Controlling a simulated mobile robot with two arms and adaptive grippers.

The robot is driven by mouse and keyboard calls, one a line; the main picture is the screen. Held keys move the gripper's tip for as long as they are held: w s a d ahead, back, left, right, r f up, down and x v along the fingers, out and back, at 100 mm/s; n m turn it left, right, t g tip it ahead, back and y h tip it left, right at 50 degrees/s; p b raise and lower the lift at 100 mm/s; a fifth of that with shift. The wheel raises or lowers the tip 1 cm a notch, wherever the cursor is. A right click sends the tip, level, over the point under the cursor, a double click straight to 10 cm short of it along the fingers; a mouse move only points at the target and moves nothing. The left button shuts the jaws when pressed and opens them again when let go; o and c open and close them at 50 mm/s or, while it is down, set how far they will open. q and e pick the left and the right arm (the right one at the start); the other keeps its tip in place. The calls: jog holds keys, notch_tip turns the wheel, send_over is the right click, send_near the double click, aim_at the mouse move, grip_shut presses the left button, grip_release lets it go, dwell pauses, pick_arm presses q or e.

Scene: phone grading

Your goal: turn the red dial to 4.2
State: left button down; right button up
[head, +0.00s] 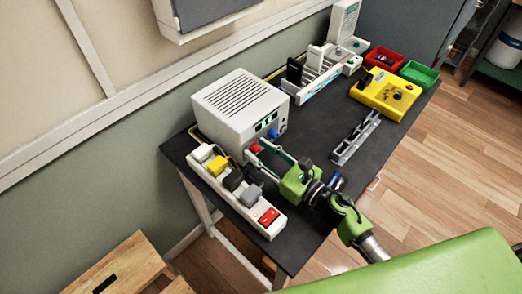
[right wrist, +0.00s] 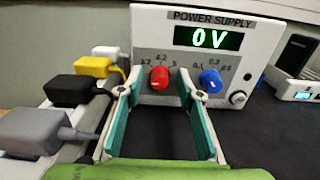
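The power supply (head: 240,105) is a pale box on the dark table, its display reading 0 V in the right wrist view (right wrist: 208,38). The red dial (right wrist: 159,78) is on its front, with marks 3.7, 4.2 and 5 around it; I cannot clearly tell where it points. It also shows in the head view (head: 255,149). My right gripper (right wrist: 158,88) is open and empty, its teal-padded fingers on either side of the dial in the picture, facing the panel. I cannot tell whether they touch it. My left gripper is not in view.
A blue dial (right wrist: 211,80) sits just right of the red one. A power strip (head: 240,197) with several plugs and a red switch lies left of the gripper. A grey rack (head: 356,138), yellow box (head: 388,93), red bin (head: 384,60) and green bin (head: 418,74) stand further right.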

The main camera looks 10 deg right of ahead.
grip_shut()
jog(key=shift+m, duration=0.4)
jog(key=m, duration=0.3)
jog(key=shift+m, duration=0.3)
jog(key=m+p, duration=0.1)
jog(key=m, duration=0.3)
jog(key=shift+d+m, duration=0.1)
jog(key=shift+m, duration=0.2)
jog(key=m+p, duration=0.1)
jog(key=m, duration=0.3)
jog(key=shift+w+m, duration=0.1)
jog(key=shift+m, duration=0.2)
jog(key=m+p, duration=0.1)
jog(key=m, duration=0.3)
jog(key=shift+f, duration=0.1)
